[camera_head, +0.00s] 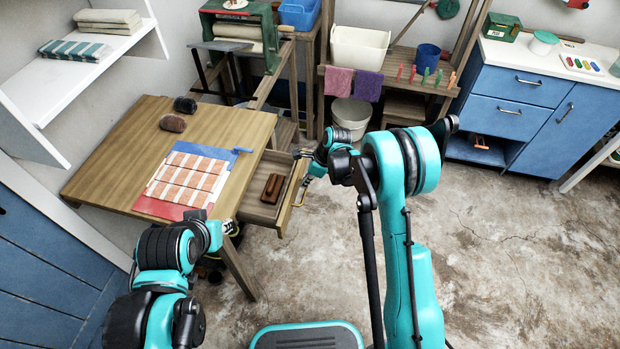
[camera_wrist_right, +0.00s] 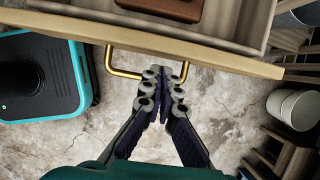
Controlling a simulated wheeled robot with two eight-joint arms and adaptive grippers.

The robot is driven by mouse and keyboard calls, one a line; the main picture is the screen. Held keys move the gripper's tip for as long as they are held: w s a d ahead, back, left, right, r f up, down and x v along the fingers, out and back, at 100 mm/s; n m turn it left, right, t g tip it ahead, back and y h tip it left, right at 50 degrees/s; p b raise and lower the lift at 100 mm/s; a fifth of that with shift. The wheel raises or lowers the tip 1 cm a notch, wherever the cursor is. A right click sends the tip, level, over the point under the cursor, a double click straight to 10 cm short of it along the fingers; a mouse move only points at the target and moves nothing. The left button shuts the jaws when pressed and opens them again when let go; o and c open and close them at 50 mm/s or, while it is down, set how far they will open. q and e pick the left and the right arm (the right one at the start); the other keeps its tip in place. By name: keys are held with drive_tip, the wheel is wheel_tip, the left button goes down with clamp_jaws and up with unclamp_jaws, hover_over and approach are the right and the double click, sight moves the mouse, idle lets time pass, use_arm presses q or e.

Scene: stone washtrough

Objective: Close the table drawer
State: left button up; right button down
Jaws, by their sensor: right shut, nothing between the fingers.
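The wooden table (camera_head: 214,112) stands at left with its drawer (camera_head: 252,207) pulled out on the right side. A brown block-like object lies in the drawer (camera_head: 272,188). My right gripper (camera_head: 302,154) is at the drawer front, near its far end. In the right wrist view its fingers (camera_wrist_right: 162,75) are shut and empty, just in front of the drawer front (camera_wrist_right: 200,51), within the span of the brass handle (camera_wrist_right: 110,72). I cannot tell if they touch. My left gripper (camera_head: 231,228) is by the table's near corner; its finger state is unclear.
A printed sheet with red and blue edges (camera_head: 188,178) and two dark lumps (camera_head: 172,123) lie on the table. A pale bucket (camera_head: 351,116) stands behind the drawer. Blue cabinets (camera_head: 520,95) stand at back right. The floor at right is clear.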

drive_tip(key=shift+x, duration=1.25)
drive_tip(key=b, duration=0.2)
hover_over(262, 185)
drive_tip(key=shift+d, duration=0.2)
drive_tip(key=shift+a, duration=0.2)
drive_tip(key=shift+r, duration=0.1)
